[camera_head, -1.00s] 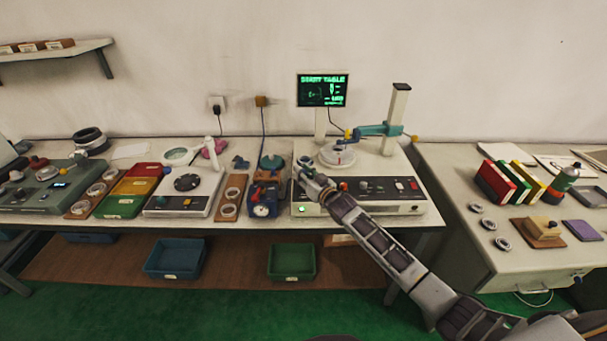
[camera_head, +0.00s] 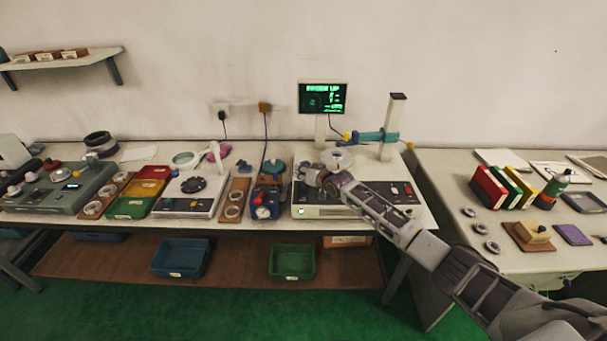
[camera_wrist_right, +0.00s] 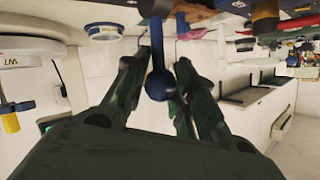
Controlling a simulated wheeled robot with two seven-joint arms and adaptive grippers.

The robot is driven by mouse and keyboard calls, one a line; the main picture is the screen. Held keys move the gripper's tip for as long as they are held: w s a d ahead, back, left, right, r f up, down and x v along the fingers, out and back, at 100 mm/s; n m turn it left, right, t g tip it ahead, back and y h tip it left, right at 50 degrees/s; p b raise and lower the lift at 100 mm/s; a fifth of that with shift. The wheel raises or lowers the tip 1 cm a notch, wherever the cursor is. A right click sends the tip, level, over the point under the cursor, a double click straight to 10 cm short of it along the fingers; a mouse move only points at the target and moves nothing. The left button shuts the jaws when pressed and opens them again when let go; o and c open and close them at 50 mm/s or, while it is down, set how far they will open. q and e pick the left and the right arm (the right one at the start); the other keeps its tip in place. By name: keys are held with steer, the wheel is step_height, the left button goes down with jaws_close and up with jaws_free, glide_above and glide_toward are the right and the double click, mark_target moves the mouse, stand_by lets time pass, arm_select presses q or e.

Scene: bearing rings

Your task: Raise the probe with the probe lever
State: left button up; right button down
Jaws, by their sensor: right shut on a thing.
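The gauge machine (camera_head: 345,212) has a front panel with knobs and buttons. A teal probe arm (camera_head: 376,137) with a blue and yellow end reaches left from the machine's column (camera_head: 393,115) above the round table (camera_head: 337,156). My right gripper (camera_head: 308,173) is at the machine's left end, near the panel. In the right wrist view the fingers (camera_wrist_right: 160,72) are shut around the dark blue ball knob (camera_wrist_right: 160,86) of the probe lever. The gripper hides the lever in the head view. The exact gap between probe and table is too small to judge. My left gripper is out of view.
A screen (camera_head: 323,97) with green text stands behind the machine. A blue device (camera_head: 267,203) is close on the left, beside a wooden ring holder (camera_head: 233,198). The side table (camera_head: 520,210) at right holds coloured folders, rings and a bottle (camera_head: 557,184).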

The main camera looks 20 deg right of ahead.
steer(key=shift+w+d+m+g, duration=0.1)
steer(key=shift+w+m+g, duration=0.3)
steer(key=shift+w+g, duration=0.35)
steer(key=shift+w+d+f+m+g+b, duration=0.1)
steer(key=shift+w+f+m+g+b, duration=0.25)
steer(key=shift+g, duration=0.3)
steer(key=shift+w+d+f+m+g+b, duration=0.15)
steer(key=shift+w+g+b, duration=0.25)
steer(key=shift+g, duration=0.2)
steer(key=c, duration=1.2)
jaws_free()
steer(key=shift+r, duration=0.1)
steer(key=shift+o, duration=0.2)
steer(key=shift+d, duration=0.1)
steer(key=v, duration=1.2)
